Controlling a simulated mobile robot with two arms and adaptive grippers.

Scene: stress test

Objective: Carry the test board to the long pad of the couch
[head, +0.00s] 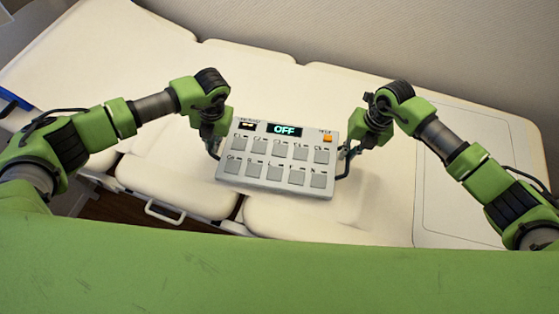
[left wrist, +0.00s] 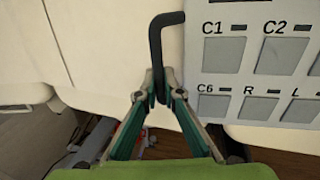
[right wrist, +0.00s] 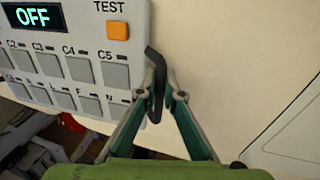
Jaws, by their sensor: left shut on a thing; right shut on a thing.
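The test board (head: 279,180) is a grey panel with square buttons, an orange TEST button and a display reading OFF. In the head view it is held level between my two grippers, over the pale couch (head: 270,62). My left gripper (head: 214,150) is shut on the dark bent handle at the board's left side; the handle also shows in the left wrist view (left wrist: 156,45). My right gripper (head: 345,160) is shut on the matching handle at the right side, seen in the right wrist view (right wrist: 156,75). I cannot tell the height of the board above the pads.
The couch has several cream pads, with a white metal loop (head: 164,212) at its near edge. A pale panel with an outlined border (head: 470,150) lies at the right. A plain wall (head: 380,35) stands behind. Brown floor shows below the near edge.

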